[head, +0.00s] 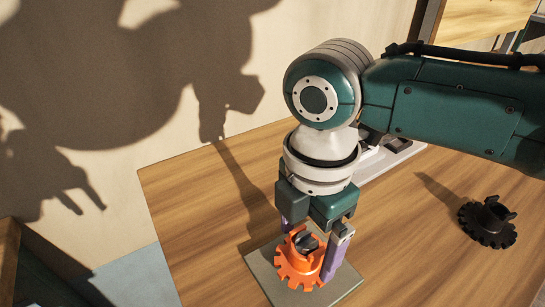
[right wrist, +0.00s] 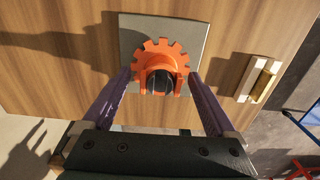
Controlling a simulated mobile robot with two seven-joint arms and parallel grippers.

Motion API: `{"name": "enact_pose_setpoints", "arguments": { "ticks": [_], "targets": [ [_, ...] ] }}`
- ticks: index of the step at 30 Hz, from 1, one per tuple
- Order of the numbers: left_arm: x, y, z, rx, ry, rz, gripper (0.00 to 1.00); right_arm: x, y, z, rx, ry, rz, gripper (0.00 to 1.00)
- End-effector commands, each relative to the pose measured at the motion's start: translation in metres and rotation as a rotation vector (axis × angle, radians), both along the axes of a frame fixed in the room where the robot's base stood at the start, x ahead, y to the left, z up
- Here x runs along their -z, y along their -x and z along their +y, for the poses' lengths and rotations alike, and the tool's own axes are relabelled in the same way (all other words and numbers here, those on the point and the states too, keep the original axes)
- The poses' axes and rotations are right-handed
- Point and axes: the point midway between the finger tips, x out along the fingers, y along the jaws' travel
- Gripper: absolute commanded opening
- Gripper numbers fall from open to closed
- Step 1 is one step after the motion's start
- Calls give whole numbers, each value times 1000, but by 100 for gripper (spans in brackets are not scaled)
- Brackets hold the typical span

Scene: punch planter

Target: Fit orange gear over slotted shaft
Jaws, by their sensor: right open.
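The orange gear (head: 289,265) is at the grey square plate (head: 347,284) near the table's front. The dark slotted shaft (head: 306,242) shows inside the gear's raised collar, so the gear is around it. I cannot tell whether the gear lies fully flat on the plate. In the right wrist view the gear (right wrist: 160,48) sits over the plate (right wrist: 203,35), with the dark shaft (right wrist: 160,80) in its opening. My right gripper (head: 309,244) is open, its purple fingers on either side of the gear; a gap shows beside it in the wrist view. My left gripper is not in view.
A black gear-like part (head: 487,221) stands on the wooden table at the right. A pale fixture (head: 388,157) lies behind my right gripper, partly hidden by it. The table between the plate and the black part is clear. A wall rises behind the table.

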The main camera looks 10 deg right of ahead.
Motion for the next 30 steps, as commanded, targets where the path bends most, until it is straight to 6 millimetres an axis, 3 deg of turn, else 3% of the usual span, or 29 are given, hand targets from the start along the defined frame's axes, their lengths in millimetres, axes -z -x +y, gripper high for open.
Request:
{"name": "enact_pose_setpoints", "arguments": {
  "ticks": [8, 21, 30],
  "targets": [
    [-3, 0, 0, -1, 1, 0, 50, -10, 0, 0, -1, -1, 0, 92],
    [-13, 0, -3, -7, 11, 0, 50, -89, 0, 0, 0, -1, -2, 92],
    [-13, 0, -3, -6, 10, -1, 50, -99, 0, 0, 0, 0, 1, 92]
  ]
}}
